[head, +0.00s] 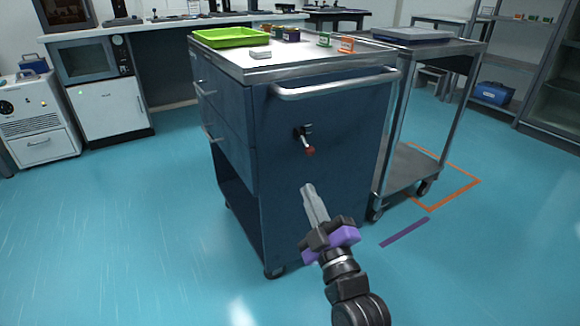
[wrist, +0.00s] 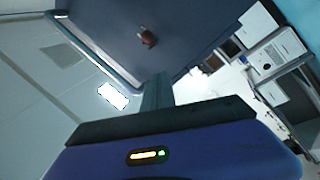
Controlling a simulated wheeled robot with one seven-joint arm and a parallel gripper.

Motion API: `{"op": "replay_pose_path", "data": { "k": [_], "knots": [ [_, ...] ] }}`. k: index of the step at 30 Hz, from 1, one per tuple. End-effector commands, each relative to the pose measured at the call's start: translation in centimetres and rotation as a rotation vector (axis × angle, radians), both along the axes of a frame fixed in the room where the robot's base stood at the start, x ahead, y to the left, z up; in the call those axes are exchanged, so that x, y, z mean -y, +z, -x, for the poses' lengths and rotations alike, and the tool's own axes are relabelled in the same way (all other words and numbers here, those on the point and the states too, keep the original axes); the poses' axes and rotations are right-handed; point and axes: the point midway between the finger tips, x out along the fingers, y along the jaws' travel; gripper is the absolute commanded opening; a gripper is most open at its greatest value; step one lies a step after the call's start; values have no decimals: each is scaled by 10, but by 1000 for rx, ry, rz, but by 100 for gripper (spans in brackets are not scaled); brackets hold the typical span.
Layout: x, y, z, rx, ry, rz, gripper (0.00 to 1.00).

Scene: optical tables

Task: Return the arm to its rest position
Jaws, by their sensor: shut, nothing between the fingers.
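My gripper (head: 309,188) is in the lower middle of the head view, at the end of my arm. Its fingers are together with nothing between them, and they point up and away toward the side of a dark blue cart (head: 325,185). It appears in front of the cart's panel, below a red-tipped latch (head: 306,141); the exact gap to the panel is hard to tell. In the wrist view, the closed fingers (wrist: 157,90) show beyond the purple gripper body, with the cart panel (wrist: 190,22) and the latch (wrist: 147,37) above them.
The cart's handle (head: 335,85) juts out above my gripper. On its top are a green tray (head: 231,37), a small grey block (head: 261,55) and several small items. A grey trolley (head: 412,168) stands to the right.

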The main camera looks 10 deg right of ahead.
Motion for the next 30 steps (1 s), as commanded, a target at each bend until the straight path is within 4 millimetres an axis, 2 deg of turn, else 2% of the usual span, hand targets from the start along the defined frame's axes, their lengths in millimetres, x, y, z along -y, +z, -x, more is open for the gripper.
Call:
{"op": "replay_pose_path", "data": {
  "k": [6,9,11,16,20,23,30],
  "knots": [
    [1,3,1,2,24,-88,0],
    [7,21,6,36,44,-181,0],
    [14,26,17,49,50,-256,0],
    [25,16,57,47,60,-448,0],
    [30,-1,92,28,60,-574,0],
    [33,-17,125,1,55,-671,0],
    [39,-54,216,-90,28,-858,0]
  ]
}}
